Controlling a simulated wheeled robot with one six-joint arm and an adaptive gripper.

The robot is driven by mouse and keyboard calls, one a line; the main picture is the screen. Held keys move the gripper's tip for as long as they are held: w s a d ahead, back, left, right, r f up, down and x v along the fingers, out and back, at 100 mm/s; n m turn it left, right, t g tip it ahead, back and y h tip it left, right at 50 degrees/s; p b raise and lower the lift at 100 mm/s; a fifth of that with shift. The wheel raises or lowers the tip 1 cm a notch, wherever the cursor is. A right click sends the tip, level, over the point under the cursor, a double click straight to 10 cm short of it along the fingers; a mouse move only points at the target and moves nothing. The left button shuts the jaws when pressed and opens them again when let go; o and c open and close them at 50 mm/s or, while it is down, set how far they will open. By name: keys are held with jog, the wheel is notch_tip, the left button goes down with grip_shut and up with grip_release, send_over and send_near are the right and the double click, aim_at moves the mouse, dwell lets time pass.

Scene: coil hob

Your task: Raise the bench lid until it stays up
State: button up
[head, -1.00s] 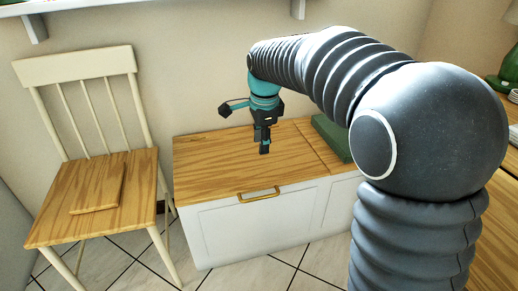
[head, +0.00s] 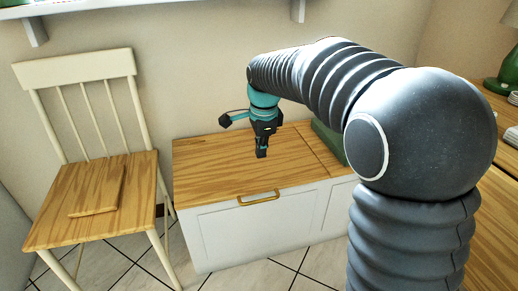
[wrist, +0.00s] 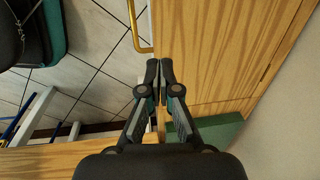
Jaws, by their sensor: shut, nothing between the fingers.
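The bench is a white box with a wooden lid (head: 215,170), which lies flat and closed in the head view. A brass handle (head: 259,197) sits at the lid's front edge. It also shows at the top of the wrist view as a brass handle (wrist: 138,28). My gripper (head: 262,154) points down above the lid, behind and apart from the handle. In the wrist view my gripper's (wrist: 159,68) fingertips are together with nothing between them.
A wooden counter (head: 495,215) is at the right. Tiled floor is clear in front.

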jog(key=o, duration=0.6)
jog(key=shift+c, duration=0.2)
notch_tip(320, 180, up, 12)
jog(key=s, duration=0.1)
jog(key=shift+s+d, duration=0.25)
